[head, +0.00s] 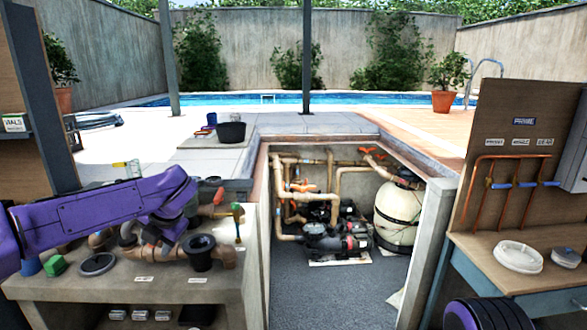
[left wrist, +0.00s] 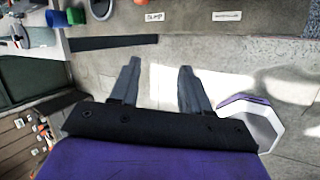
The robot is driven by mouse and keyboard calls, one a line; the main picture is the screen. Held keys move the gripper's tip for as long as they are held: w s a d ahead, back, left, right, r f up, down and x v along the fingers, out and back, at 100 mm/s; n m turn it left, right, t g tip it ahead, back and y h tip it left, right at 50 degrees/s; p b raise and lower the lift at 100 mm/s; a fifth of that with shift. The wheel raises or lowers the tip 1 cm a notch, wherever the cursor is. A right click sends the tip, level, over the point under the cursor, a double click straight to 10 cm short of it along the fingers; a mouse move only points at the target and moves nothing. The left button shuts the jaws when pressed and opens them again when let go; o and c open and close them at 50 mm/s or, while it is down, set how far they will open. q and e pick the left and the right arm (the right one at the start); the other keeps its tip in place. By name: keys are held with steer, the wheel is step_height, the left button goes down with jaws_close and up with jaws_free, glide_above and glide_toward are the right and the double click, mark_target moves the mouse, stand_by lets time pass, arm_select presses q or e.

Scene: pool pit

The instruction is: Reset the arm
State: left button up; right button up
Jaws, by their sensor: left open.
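My left arm, purple, comes in from the left in the head view and bends down over the concrete bench. Its gripper (head: 152,246) is small and dark there, in front of the pipework, and its fingertips are hard to make out. In the left wrist view the gripper (left wrist: 158,64) has two grey fingers spread apart with nothing between them, over a pale grey surface. My right gripper is in neither view.
The concrete bench (head: 60,289) holds pipes, a black cup-shaped fitting (head: 201,251), a black ring (head: 97,264) and a green piece (head: 53,265). The pit holds a pump (head: 325,240) and a cream tank (head: 398,215). A wooden table (head: 480,262) stands at right.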

arm_select(q)
steer(key=s+d+f+m+t, duration=0.25)
steer(key=f+m, duration=0.25)
steer(key=f, duration=0.4)
steer(key=s+d+f+m+t, duration=0.1)
steer(key=s+f+m, duration=0.2)
steer(key=f+m, duration=0.4)
steer(key=s+d+f+m+t, duration=0.2)
steer(key=f+m, duration=0.2)
steer(key=f, duration=0.6)
steer(key=s+f+m+g+h, duration=0.1)
steer(key=s+f+m, duration=0.35)
steer(key=s, duration=0.35)
steer(key=s+f+m+g+h, duration=0.1)
steer(key=s+f+m+h, duration=0.15)
steer(key=s+f, duration=0.45)
steer(key=s+a+f+m+g, duration=0.2)
steer(key=s, duration=0.7)
steer(key=s+a+f+m+g+y, duration=0.1)
steer(key=s+a, duration=0.1)
steer(key=s, duration=0.7)
steer(key=shift+a+f+m+g, duration=0.2)
steer(key=shift+f+m+g, duration=0.15)
steer(key=shift+m, duration=0.05)
